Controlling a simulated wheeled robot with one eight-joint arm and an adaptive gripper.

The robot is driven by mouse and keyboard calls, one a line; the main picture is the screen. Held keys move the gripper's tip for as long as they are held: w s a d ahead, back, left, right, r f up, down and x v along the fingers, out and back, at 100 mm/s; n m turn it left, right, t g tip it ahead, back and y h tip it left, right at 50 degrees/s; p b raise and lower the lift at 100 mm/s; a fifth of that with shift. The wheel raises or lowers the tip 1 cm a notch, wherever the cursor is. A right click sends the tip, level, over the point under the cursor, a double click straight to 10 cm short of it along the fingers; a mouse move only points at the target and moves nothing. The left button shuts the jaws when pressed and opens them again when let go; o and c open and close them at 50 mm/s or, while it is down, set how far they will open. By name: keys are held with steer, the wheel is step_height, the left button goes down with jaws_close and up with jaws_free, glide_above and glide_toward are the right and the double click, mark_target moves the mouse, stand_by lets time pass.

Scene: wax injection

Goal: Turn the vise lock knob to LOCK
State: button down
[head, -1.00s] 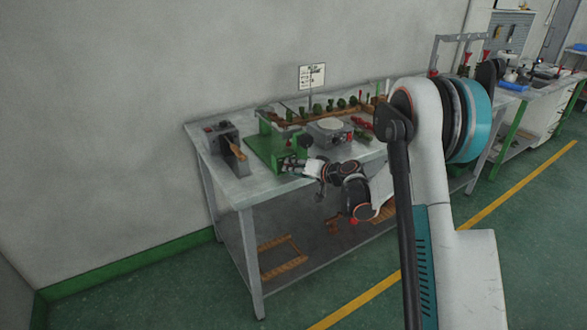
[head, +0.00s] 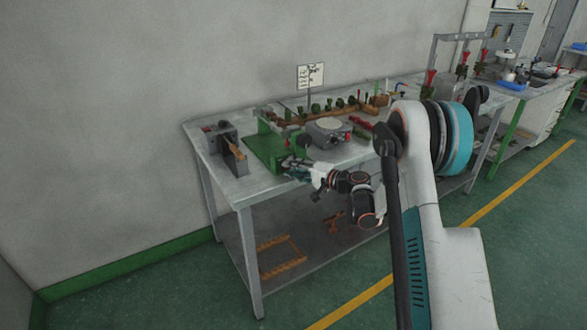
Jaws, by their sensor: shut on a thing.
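The green vise (head: 262,152) stands on the metal workbench, with a flat green base and a taller green part behind it. My gripper (head: 289,167) is at the front right edge of its base, reaching in from the right. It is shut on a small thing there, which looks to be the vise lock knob. The fingers cover the knob, and it is too small to read its position or any LOCK mark.
A grey machine with a wooden handle (head: 236,150) stands left of the vise. A grey unit with a round top (head: 328,130) is close on the right. Behind are a wooden rack with green pieces (head: 330,115) and a sign (head: 311,76). The bench's front left corner (head: 240,192) is clear.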

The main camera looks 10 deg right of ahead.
stand_by(0.4)
steer(key=c, duration=1.4)
jaws_free()
steer(key=shift+f, duration=0.1)
steer(key=shift+o, duration=0.2)
steer(key=v, duration=1.2)
steer(key=shift+d, duration=0.1)
steer(key=shift+w, duration=0.1)
